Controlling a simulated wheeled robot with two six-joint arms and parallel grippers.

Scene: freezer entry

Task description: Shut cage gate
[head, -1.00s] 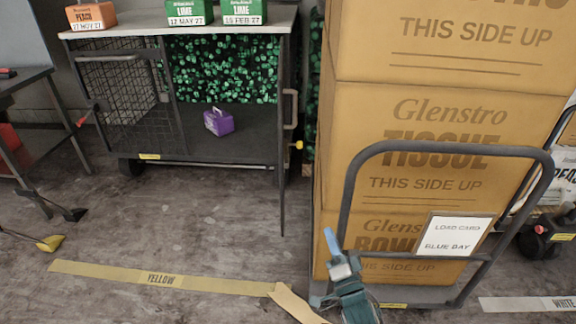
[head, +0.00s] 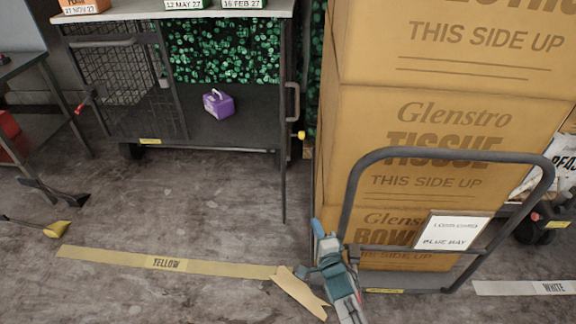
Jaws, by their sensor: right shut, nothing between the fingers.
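The cage (head: 230,145) stands at the back left, a dark frame under a pale top. Mesh (head: 115,95) covers its left side, and its right part is uncovered to the front. The gate (head: 284,185) appears as a thin dark upright at the cage's right, nearly edge-on, reaching down lower than the cage floor. It seems swung out towards me. A grey handle (head: 293,101) and a yellow knob (head: 300,135) show beside it. My right gripper (head: 318,232), teal with a blue tip, is shut and empty, below and right of the gate, apart from it. My left gripper is out of view.
A purple box (head: 218,103) sits inside the cage. A trolley with a grey handle (head: 450,154) and tall tissue cartons (head: 440,120) stands close on the right. Yellow tape (head: 165,263) crosses the floor. A yellow-ended dark object (head: 57,228) lies left. Floor before the cage is clear.

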